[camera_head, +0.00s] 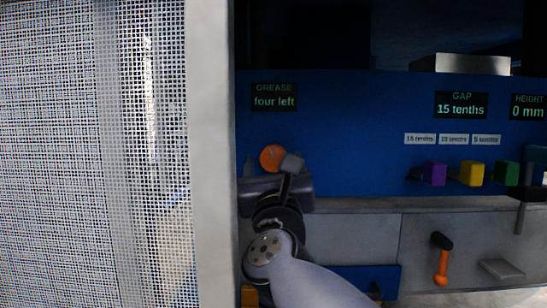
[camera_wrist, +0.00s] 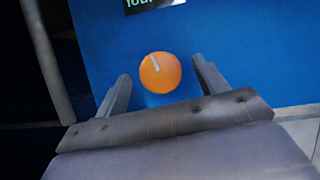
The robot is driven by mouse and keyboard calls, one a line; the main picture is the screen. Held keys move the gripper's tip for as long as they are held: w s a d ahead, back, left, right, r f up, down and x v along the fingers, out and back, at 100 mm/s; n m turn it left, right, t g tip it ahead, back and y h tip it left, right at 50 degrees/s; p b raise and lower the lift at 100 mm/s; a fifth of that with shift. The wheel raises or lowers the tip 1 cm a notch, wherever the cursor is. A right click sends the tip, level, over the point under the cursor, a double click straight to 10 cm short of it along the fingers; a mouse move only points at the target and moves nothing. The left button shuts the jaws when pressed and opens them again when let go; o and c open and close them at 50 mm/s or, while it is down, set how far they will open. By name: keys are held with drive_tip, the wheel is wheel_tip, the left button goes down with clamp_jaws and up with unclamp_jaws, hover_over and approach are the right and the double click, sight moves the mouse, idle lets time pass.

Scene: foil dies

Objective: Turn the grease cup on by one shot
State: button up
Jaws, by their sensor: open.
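The grease cup is a round orange knob (camera_wrist: 161,72) with a pale line mark, on the blue panel in the wrist view. The mark points up and slightly left. In the head view the orange knob (camera_head: 271,157) shows just beyond my gripper, below a display (camera_head: 274,97) reading "GREASE four left". My gripper (camera_wrist: 158,85) is open, with one finger on each side of the knob in the picture. Gaps show between the knob and both fingers. I cannot tell how far the fingertips reach toward the panel.
A mesh guard with a grey post (camera_head: 209,150) stands close to the left of my arm. To the right are purple (camera_head: 434,173), yellow (camera_head: 471,173) and green (camera_head: 505,173) blocks on the panel. An orange handle (camera_head: 441,265) sits lower right.

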sight(273, 161)
drive_tip(key=shift+w, duration=0.8)
drive_tip(key=shift+w+r+p, duration=0.25)
drive_tip(key=shift+w+p, duration=0.25)
drive_tip(key=shift+w, duration=0.2)
drive_tip(key=shift+c, duration=0.3)
drive_tip(key=c, duration=0.9)
drive_tip(key=shift+a+f+m+h+b, duration=0.15)
drive_tip(key=shift+m+h+b, duration=0.25)
drive_tip(key=shift+m+b, duration=0.4)
drive_tip(key=shift+m+h+b, duration=0.5)
drive_tip(key=shift+m+h, duration=0.5)
drive_tip(key=shift+m, duration=0.5)
